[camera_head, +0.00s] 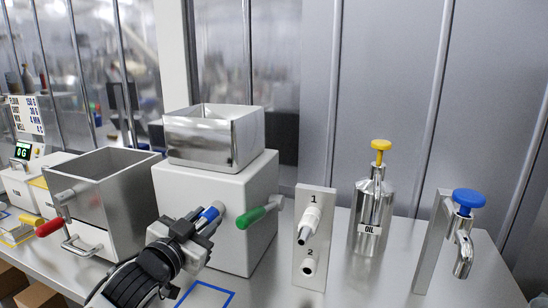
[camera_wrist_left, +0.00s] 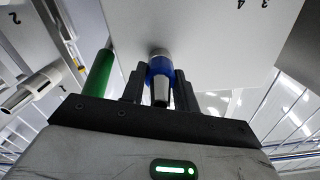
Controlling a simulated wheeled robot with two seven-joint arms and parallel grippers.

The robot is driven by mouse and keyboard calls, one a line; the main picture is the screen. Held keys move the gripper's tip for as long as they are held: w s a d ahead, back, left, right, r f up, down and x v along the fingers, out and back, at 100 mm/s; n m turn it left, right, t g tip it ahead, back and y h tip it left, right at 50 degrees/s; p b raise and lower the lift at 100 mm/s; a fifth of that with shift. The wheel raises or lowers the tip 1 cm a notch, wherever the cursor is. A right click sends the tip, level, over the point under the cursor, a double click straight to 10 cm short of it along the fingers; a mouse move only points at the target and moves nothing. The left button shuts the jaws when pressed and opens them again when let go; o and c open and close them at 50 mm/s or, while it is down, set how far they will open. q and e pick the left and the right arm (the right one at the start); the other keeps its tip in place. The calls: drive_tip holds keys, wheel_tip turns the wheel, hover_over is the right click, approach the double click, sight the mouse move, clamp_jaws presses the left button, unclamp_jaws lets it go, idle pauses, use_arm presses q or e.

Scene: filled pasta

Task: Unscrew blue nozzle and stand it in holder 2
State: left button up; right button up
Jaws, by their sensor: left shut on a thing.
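The blue nozzle (camera_head: 210,213) sits at the front of the white machine (camera_head: 251,240), at its outlet. In the left wrist view the blue nozzle (camera_wrist_left: 161,72) has a blue collar and a metal tip pointing toward my palm. My left gripper (camera_head: 196,228) is shut on it, one finger on each side. The holder plate (camera_head: 311,245) stands upright to the right, marked 1 and 2. A white nozzle with a metal tip (camera_head: 309,222) is at place 1. My right gripper is not in view.
A green-handled lever (camera_head: 252,217) sticks out of the machine close to the right of my left gripper. An oil bottle (camera_head: 370,215) and a blue-knobbed tap (camera_head: 467,200) stand right. A blue square outline (camera_head: 216,288) marks the table.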

use_arm(q)
drive_tip(key=n, duration=0.5)
drive_tip(key=shift+r+n, duration=0.15)
drive_tip(key=shift+n, duration=0.25)
drive_tip(key=shift+c, duration=0.5)
drive_tip(key=n, duration=0.5)
drive_tip(key=shift+n, duration=0.3)
drive_tip(key=n, duration=0.6)
drive_tip(key=shift+n, duration=0.4)
drive_tip(key=n, duration=0.4)
drive_tip(key=shift+n, duration=0.4)
